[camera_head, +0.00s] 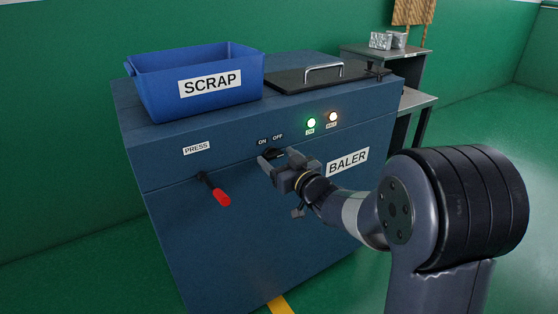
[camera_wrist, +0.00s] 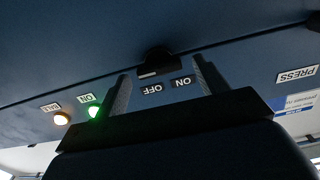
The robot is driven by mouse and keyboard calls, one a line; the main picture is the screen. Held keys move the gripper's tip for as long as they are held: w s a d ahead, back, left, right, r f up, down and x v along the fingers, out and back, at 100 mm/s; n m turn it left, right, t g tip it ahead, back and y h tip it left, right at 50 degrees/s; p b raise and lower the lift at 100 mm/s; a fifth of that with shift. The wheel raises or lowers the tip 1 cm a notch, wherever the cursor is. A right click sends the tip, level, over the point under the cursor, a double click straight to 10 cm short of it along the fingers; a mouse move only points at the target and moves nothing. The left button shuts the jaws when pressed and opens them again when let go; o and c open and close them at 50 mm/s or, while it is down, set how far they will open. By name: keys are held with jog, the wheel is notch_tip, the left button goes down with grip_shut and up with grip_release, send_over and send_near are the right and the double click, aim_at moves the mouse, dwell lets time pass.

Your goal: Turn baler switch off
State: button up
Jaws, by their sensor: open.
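The blue baler (camera_head: 230,250) stands in front of me. Its dark switch knob (camera_wrist: 156,62) shows between my fingers in the wrist view, which is upside down, by the ON label (camera_wrist: 181,82) and the OFF label (camera_wrist: 152,90). In the head view the knob (camera_head: 272,153) is partly hidden by my gripper (camera_head: 272,158). My gripper is open, its two fingers (camera_wrist: 163,82) on either side of the knob. I cannot tell whether they touch it. The green lamp (camera_head: 311,122) and the orange lamp (camera_head: 333,117) look lit.
A red-handled press lever (camera_head: 219,194) sticks out at the left of the front. A blue SCRAP bin (camera_head: 165,105) and a dark lid with a metal handle (camera_head: 322,70) are on top. A side table (camera_head: 415,98) stands behind at the right.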

jog(key=shift+a, duration=0.1)
jog(key=shift+c, duration=0.3)
jog(key=c, duration=0.9)
jog(key=shift+c, duration=0.2)
jog(key=shift+n+b, duration=0.3)
jog(key=n+b, duration=0.4)
jog(key=n, duration=0.1)
jog(key=shift+a+f, duration=0.1)
jog(key=shift+f, duration=0.05)
jog(key=n+b, duration=0.4)
jog(key=n, duration=0.2)
jog(key=shift+n, duration=0.3)
